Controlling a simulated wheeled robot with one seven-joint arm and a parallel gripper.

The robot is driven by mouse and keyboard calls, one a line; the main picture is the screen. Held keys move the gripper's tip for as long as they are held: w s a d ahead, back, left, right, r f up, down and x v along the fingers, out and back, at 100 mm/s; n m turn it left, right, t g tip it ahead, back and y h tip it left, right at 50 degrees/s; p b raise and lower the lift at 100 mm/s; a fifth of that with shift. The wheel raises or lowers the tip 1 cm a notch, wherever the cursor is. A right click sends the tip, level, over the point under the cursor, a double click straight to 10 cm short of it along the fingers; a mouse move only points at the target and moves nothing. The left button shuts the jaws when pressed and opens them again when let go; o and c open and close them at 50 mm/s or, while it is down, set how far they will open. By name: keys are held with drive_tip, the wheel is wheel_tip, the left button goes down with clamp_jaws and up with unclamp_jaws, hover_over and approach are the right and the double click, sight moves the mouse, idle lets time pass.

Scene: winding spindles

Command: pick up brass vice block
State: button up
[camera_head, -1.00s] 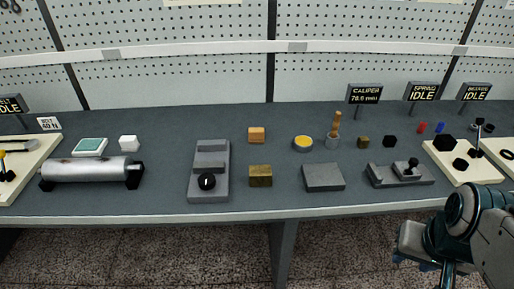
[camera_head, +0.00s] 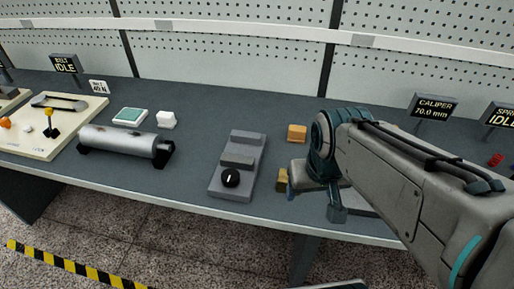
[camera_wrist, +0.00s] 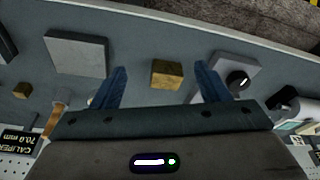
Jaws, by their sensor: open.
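The brass vice block (camera_wrist: 166,74) is a small yellow-brown block on the bench. In the wrist view it lies between the fingers of my gripper (camera_wrist: 158,72), with a gap on each side, below them. My gripper is open and empty. In the head view only the left part of the brass block (camera_head: 282,182) shows; my arm and gripper hide the rest. The grey vice (camera_head: 238,165) with a black knob stands just left of the block in the head view. The vice also shows at the right in the wrist view (camera_wrist: 224,72).
An orange block (camera_head: 297,132) sits behind the brass block. A flat grey plate (camera_wrist: 77,52) lies on its other side from the vice. A small brass cube (camera_wrist: 22,90) is farther off. A metal cylinder (camera_head: 120,141) lies left. The bench's front edge (camera_wrist: 220,18) is close.

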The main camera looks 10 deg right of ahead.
drive_tip(key=w+a+r+n+g+h+p, duration=0.1)
drive_tip(key=w+r+n+g+h+p, duration=0.1)
drive_tip(key=w+n+p, duration=0.35)
drive_tip(key=n+g+h+p, duration=0.2)
drive_tip(key=n, duration=0.7)
approach(283, 173)
drive_tip(key=d+f, duration=0.2)
drive_tip(key=f, duration=0.1)
drive_tip(key=s+d+f, duration=0.1)
drive_tip(key=f, duration=0.1)
drive_tip(key=shift+d, duration=0.2)
drive_tip(key=shift+s+p+x, duration=0.2)
drive_tip(key=shift+p+x, duration=0.1)
drive_tip(key=shift+x, duration=1.2)
drive_tip(key=shift+s+p+x, duration=0.2)
drive_tip(key=shift+p+x, duration=0.05)
drive_tip(key=shift+x, duration=1.3)
drive_tip(key=shift+a, duration=0.1)
drive_tip(key=shift+r, duration=0.1)
drive_tip(key=c, duration=1.5)
